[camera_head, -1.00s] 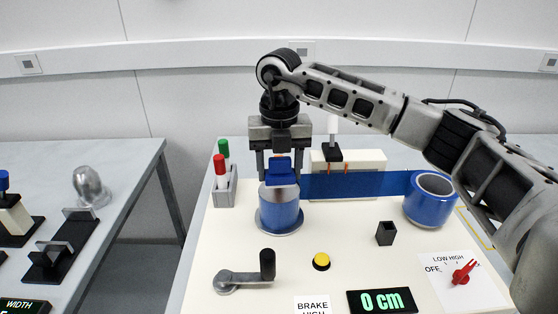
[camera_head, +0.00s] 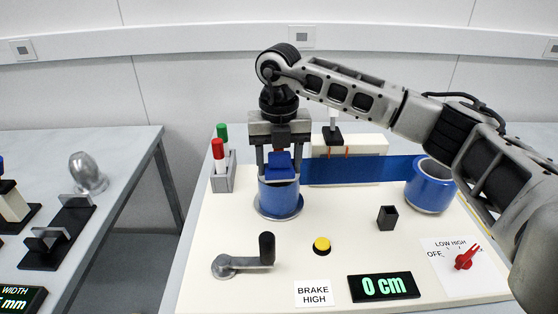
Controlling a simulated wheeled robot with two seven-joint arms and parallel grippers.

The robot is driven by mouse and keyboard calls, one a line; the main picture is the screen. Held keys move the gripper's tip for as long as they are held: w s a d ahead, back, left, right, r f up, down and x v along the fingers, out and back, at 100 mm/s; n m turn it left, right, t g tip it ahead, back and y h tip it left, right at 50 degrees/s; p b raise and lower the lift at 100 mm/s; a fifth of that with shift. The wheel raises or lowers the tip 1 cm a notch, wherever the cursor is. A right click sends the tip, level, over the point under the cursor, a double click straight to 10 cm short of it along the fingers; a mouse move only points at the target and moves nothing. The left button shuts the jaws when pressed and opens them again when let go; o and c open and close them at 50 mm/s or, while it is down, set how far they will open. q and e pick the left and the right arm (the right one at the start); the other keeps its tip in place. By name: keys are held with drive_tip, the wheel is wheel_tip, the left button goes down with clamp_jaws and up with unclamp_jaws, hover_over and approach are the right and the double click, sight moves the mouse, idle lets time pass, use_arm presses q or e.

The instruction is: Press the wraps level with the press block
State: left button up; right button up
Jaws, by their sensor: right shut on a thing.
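My right gripper (camera_head: 280,160) points down, shut on the blue press block (camera_head: 281,172). The block sits over the top of the left roll of blue wraps (camera_head: 279,198); I cannot tell for sure whether it touches the wraps. This roll stands upright on a round metal plate. A blue band (camera_head: 355,170) runs from it to the right roll (camera_head: 430,190), which is a blue ring with a pale core. My left gripper is not in view.
A crank (camera_head: 245,258), a yellow button (camera_head: 321,245), a display (camera_head: 383,286) reading 0 cm and a red knob (camera_head: 466,257) are on the cream board. A BRAKE HIGH label (camera_head: 314,293) lies in front. A marker holder (camera_head: 222,177) stands left of my gripper.

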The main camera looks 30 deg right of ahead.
drive_tip(key=shift+f, duration=0.35)
idle(0.3)
drive_tip(key=shift+f+b, duration=0.25)
drive_tip(key=shift+b, duration=0.1)
idle(0.4)
drive_tip(key=shift+r, duration=0.1)
drive_tip(key=shift+r+p, duration=1.7)
drive_tip(key=shift+r, duration=0.65)
drive_tip(key=shift+r+p, duration=0.5)
drive_tip(key=shift+r, duration=0.65)
